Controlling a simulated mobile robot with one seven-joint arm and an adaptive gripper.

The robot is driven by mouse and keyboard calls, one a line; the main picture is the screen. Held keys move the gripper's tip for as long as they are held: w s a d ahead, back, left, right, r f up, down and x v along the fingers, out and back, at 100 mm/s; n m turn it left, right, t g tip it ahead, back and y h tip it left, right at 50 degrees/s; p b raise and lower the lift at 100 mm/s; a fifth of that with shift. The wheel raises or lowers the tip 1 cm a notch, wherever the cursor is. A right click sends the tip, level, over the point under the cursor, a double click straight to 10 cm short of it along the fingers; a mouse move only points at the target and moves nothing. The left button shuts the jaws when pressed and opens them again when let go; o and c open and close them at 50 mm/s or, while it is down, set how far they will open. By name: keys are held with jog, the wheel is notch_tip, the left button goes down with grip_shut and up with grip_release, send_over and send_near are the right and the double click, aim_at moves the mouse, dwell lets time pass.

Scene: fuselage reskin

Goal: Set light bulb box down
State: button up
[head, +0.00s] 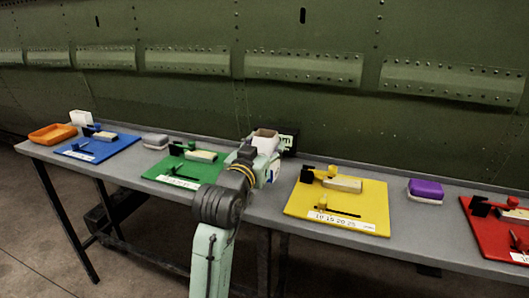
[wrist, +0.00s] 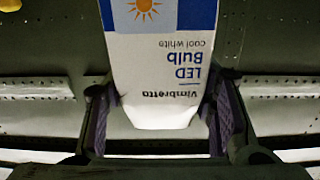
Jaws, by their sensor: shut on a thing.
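The light bulb box (wrist: 160,75) is white and blue with an orange sun and the words "LED Bulb cool white". In the wrist view it stands between the two fingers of my gripper (wrist: 164,125), which is shut on it.
A green board (head: 158,177) lies left of my arm and a yellow board (head: 300,208) right of it. Further along are a blue board (head: 75,153), orange tray (head: 50,134), purple sponge (head: 427,187) and red board (head: 480,232). A riveted green wall rises behind.

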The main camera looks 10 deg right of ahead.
jog(key=shift+w, duration=0.35)
jog(key=f, duration=0.1)
jog(key=f+p, duration=0.1)
jog(key=f, duration=0.1)
jog(key=shift+w, duration=0.3)
jog(key=shift+f, duration=0.3)
jog(key=shift+d+f, duration=0.1)
jog(key=shift+f, duration=0.05)
jog(key=shift+f+b, duration=0.15)
jog(key=shift+b, duration=0.15)
jog(key=o, duration=1.2)
jog(key=shift+o, duration=0.2)
